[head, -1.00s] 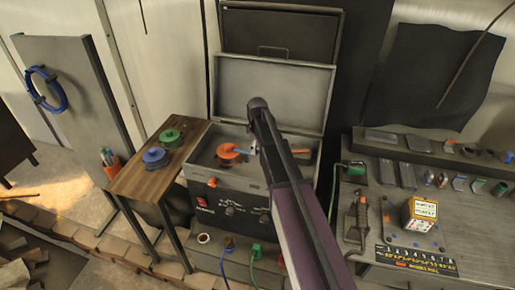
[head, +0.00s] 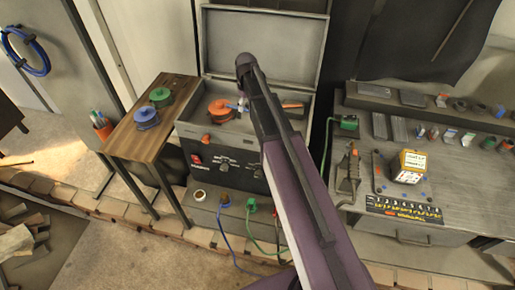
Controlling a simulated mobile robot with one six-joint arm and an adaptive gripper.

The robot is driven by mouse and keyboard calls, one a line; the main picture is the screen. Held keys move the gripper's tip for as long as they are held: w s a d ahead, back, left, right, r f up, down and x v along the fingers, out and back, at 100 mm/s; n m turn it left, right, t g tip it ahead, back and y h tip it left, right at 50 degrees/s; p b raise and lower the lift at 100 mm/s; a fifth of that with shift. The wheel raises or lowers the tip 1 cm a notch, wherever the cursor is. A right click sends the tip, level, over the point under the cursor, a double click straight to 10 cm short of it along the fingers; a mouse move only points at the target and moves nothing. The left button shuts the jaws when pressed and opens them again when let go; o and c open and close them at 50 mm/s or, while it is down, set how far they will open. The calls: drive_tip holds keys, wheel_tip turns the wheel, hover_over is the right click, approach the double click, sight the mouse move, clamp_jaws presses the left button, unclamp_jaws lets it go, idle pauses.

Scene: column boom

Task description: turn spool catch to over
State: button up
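An open grey welder case (head: 228,167) stands left of centre in the head view with its lid (head: 222,60) raised. An orange spool (head: 220,110) lies in its top tray, with a small blue piece (head: 231,105) at its right side. I cannot tell whether this piece is the spool catch, or which way the catch is set. My dark arm crosses in front of the case and covers part of the tray. My gripper cannot be made out; the arm hides the area beyond its end. A small whitish part shows beside the arm, too small to identify.
A wooden side table (head: 150,143) holds a green spool (head: 161,96) and a blue spool (head: 146,118) at the left. A workbench (head: 465,165) with tools and small boxes stands at the right. Blue and green cables run from the case's foot to the floor.

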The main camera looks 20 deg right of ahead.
drive_tip(key=m, duration=0.2)
drive_tip(key=a+m, duration=0.1)
drive_tip(key=m, duration=0.1)
drive_tip(key=s+a+m, duration=0.1)
drive_tip(key=m, duration=0.1)
drive_tip(key=shift+a, duration=0.15)
drive_tip(key=a+m, duration=0.1)
drive_tip(key=m, duration=0.1)
drive_tip(key=a+m, duration=0.1)
drive_tip(key=m, duration=0.2)
drive_tip(key=shift+w+a, duration=0.1)
drive_tip(key=shift+w, duration=0.05)
wheel_tip(320, 180, up, 14)
drive_tip(key=p, duration=1.4)
drive_tip(key=s+d+f+n+b, duration=0.1)
drive_tip(key=s+f+n+b, duration=0.2)
drive_tip(key=s, duration=0.8)
drive_tip(key=s+f+n+b, duration=0.3)
drive_tip(key=s+f+b, duration=0.5)
drive_tip(key=s, duration=0.4)
drive_tip(key=shift+s+d+f+n+b, duration=0.15)
drive_tip(key=shift+d+f+n+b, duration=0.15)
drive_tip(key=shift+d, duration=0.05)
drive_tip(key=shift+s, duration=0.1)
idle(0.3)
drive_tip(key=shift+r, duration=0.1)
